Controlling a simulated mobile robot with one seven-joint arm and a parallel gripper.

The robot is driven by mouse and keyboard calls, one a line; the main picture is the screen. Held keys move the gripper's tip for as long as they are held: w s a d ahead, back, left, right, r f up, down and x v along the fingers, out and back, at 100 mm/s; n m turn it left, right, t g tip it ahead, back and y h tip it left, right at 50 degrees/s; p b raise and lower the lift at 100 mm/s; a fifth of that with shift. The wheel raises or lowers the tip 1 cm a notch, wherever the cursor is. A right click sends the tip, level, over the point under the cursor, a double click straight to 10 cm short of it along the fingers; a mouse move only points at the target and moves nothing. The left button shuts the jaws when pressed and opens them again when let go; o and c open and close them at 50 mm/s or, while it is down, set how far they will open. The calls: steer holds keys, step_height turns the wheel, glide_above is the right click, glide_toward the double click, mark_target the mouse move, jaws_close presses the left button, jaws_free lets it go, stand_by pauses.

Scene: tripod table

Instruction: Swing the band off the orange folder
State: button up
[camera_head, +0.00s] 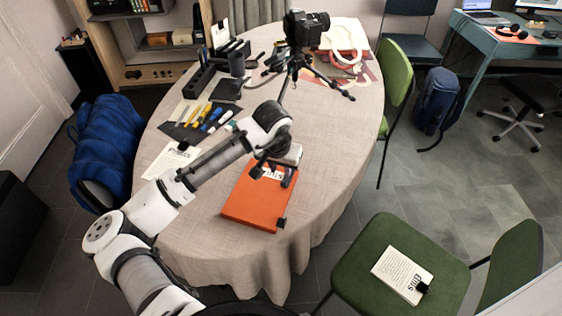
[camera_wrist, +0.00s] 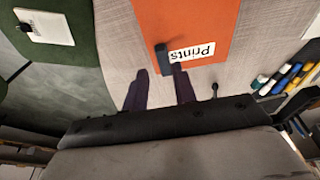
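The orange folder (camera_head: 252,203) lies flat on the round table, with a white label reading "Prints" (camera_wrist: 192,51) at its far end. A short dark bar (camera_wrist: 162,57) sits across the folder beside the label; I cannot tell whether it is part of the band. A small black piece (camera_head: 281,222) sits at the folder's near right corner. No full length of the band is clear. In the head view my gripper (camera_head: 274,174) partly covers the label.
Several markers (camera_head: 203,117) lie on a dark mat left of the folder, with a paper sheet (camera_head: 172,159) nearby. A camera on a tripod (camera_head: 298,62) stands behind. A green chair (camera_head: 370,290) with a clipped sheet (camera_head: 402,275) is at the lower right. The table right of the folder is bare.

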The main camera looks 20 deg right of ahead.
steer(key=b, duration=0.4)
glide_above(284, 184)
steer(key=s+a, duration=0.1)
steer(key=shift+s+f, duration=0.1)
steer(key=shift+f, duration=2.55)
steer(key=shift+b+x, duration=0.75)
steer(key=shift+x, duration=0.85)
steer(key=shift+c, duration=0.5)
steer(key=shift+c, duration=1.2)
